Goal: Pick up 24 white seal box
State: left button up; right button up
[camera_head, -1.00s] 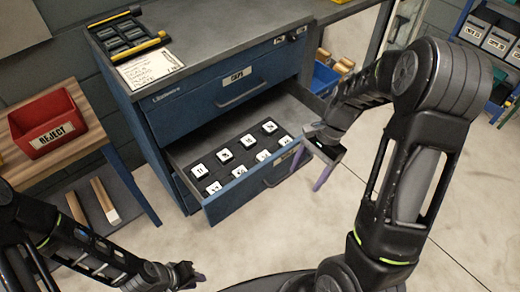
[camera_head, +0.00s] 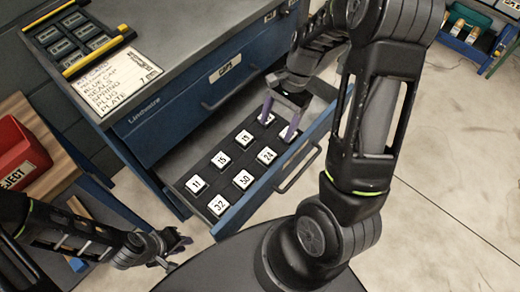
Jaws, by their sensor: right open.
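The white box marked 24 (camera_head: 267,156) sits in the near row of the dark insert in the open drawer (camera_head: 262,190). Its top is fully visible. My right gripper (camera_head: 280,118) is open and empty, with its purple fingers pointing down over the right end of the insert, to the upper right of the 24 box. Its fingers partly cover two white boxes there, and I cannot read their labels. My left gripper (camera_head: 178,243) is low at the left, outside the drawer and away from the boxes; its jaw gap is unclear.
Other white boxes include 11 (camera_head: 196,184), 15 (camera_head: 221,159), 13 (camera_head: 244,138), 50 (camera_head: 243,179) and 32 (camera_head: 218,205). A red reject bin (camera_head: 20,155) stands at left. A written card (camera_head: 115,86) lies on the cabinet top.

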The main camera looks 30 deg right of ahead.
jog(key=b, duration=0.6)
send_near(267, 156)
jog(key=shift+s+a+f, duration=0.1)
jog(key=shift+a+f, duration=0.1)
jog(key=shift+f, duration=0.15)
jog(key=shift+b+x, duration=0.3)
jog(key=shift+x, duration=1)
jog(key=shift+a, duration=0.1)
jog(key=b+x, duration=0.1)
jog(key=x, duration=0.4)
jog(key=shift+f, duration=0.1)
jog(key=shift+c, duration=0.2)
jog(key=c, duration=1.4)
